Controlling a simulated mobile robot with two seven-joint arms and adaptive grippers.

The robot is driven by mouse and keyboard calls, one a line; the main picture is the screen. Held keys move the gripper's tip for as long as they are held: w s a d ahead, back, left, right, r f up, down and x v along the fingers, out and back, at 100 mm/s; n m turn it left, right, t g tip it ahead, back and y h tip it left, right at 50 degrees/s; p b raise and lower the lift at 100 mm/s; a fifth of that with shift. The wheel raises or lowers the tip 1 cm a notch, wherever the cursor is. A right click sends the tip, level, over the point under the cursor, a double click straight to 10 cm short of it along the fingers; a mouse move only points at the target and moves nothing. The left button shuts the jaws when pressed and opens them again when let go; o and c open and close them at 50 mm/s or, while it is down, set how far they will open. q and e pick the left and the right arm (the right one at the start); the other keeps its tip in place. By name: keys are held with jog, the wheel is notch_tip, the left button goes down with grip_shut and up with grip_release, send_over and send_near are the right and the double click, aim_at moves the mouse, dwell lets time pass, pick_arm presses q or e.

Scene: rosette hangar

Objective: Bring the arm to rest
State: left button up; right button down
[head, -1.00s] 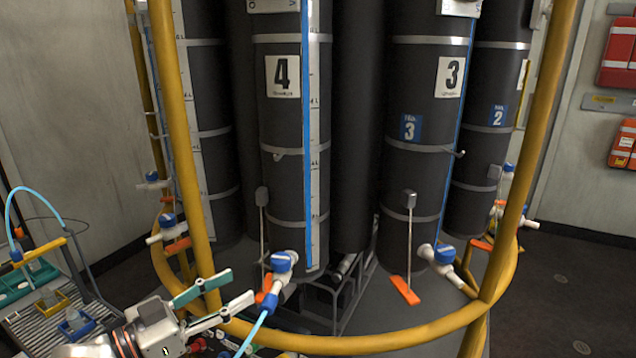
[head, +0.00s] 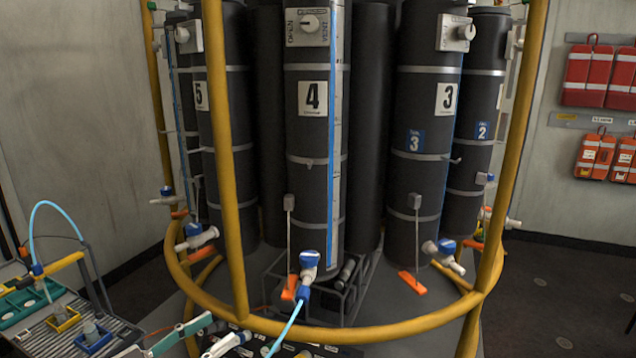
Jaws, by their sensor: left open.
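My left gripper (head: 207,337) is at the bottom of the head view, left of centre. Its two pale fingers with green parts stand apart and hold nothing. It is outside the yellow ring rail (head: 350,333), near bottle 4 (head: 313,150). A valve with a blue cap (head: 309,260) sits at the foot of bottle 4, with a light blue hose (head: 284,331) running down from it. The gripper is left of this hose and apart from it. Most of the left arm is below the picture edge. My right gripper does not show.
Yellow upright posts (head: 225,160) and the ring rail surround the black bottles. An orange lever (head: 412,283) lies under bottle 3 (head: 427,140). At left, a bench (head: 130,321) holds a green tray (head: 22,303) and small yellow and blue holders. Red bags (head: 590,75) hang on the right wall.

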pick_arm(q)
jog(key=s+f+n+g+y, duration=0.1)
jog(key=s+f+y, duration=0.2)
jog(key=f, duration=0.7)
jog(key=s+f+n+g+y, duration=0.1)
jog(key=s+f+y, duration=0.1)
jog(key=s+f, duration=0.6)
jog(key=s+f+n+y, duration=0.1)
jog(key=s+f+y, duration=0.2)
jog(key=f, duration=1.1)
jog(key=s, duration=0.2)
jog(key=shift+s+d+f+n+g+y, duration=0.2)
jog(key=shift+s+f+n+g+y, duration=0.1)
jog(key=shift+s+g, duration=0.1)
